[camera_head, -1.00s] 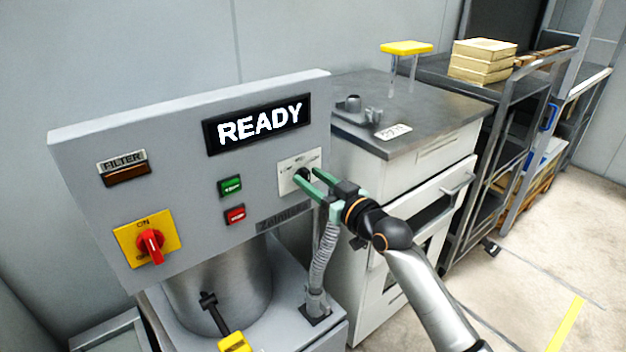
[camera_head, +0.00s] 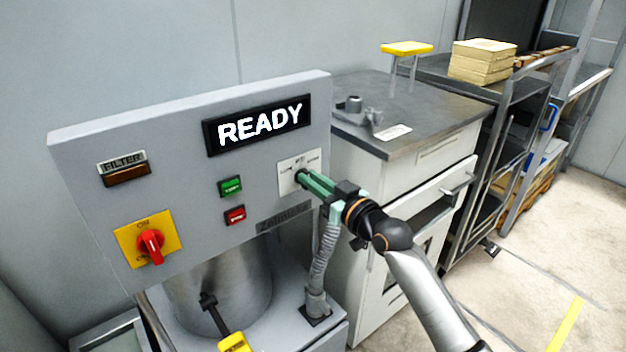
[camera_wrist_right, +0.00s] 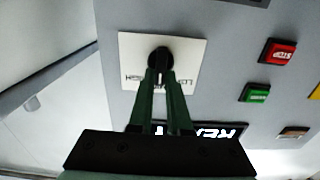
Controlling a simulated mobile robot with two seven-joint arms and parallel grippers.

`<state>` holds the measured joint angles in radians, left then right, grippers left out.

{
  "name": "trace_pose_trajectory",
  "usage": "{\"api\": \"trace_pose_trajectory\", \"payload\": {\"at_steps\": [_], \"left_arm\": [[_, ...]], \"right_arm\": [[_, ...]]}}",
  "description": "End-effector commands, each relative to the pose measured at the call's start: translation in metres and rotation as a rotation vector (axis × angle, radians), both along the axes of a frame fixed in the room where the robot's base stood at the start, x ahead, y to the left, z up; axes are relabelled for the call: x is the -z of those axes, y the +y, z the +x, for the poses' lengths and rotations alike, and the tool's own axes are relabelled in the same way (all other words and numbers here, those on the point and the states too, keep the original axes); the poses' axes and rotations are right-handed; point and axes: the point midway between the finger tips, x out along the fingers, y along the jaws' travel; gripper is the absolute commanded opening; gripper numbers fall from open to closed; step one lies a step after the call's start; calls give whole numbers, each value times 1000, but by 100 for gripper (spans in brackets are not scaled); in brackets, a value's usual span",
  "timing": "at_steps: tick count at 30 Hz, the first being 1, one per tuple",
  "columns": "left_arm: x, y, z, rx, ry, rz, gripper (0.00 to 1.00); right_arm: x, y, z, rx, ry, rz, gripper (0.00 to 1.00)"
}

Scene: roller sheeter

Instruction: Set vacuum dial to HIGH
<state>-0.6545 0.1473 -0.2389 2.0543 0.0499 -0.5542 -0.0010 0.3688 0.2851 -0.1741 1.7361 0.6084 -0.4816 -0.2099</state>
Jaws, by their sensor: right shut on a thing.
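The vacuum dial is a small black knob on a white label plate (camera_head: 287,176) at the right of the grey control panel (camera_head: 190,190). My right gripper (camera_head: 310,182) has its green fingers closed together at the dial. In the right wrist view the black dial (camera_wrist_right: 159,57) shows just beyond the fingertips, which are shut on it; the fingers partly hide the plate's lettering. I cannot read clearly which setting the dial points to. The panel's display (camera_head: 258,124) reads READY. My left gripper is not in view.
A red rotary switch (camera_head: 151,245) on a yellow plate, a green button (camera_head: 231,186) and a red button (camera_head: 235,215) sit on the same panel. A grey ribbed hose (camera_head: 321,262) rises below my right gripper. A steel-topped cabinet (camera_head: 440,112) stands to the right.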

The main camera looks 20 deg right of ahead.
Motion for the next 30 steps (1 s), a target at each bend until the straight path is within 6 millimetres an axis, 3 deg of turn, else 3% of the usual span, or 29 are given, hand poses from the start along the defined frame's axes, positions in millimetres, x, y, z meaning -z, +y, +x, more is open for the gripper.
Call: {"api": "trace_pose_trajectory", "payload": {"at_steps": [8, 30], "left_arm": [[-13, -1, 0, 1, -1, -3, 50], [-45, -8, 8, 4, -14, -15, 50]], "right_arm": [[-2, -1, 0, 1, 32, 84, 0], [1, -7, 3, 1, 226, 621, 0]]}}
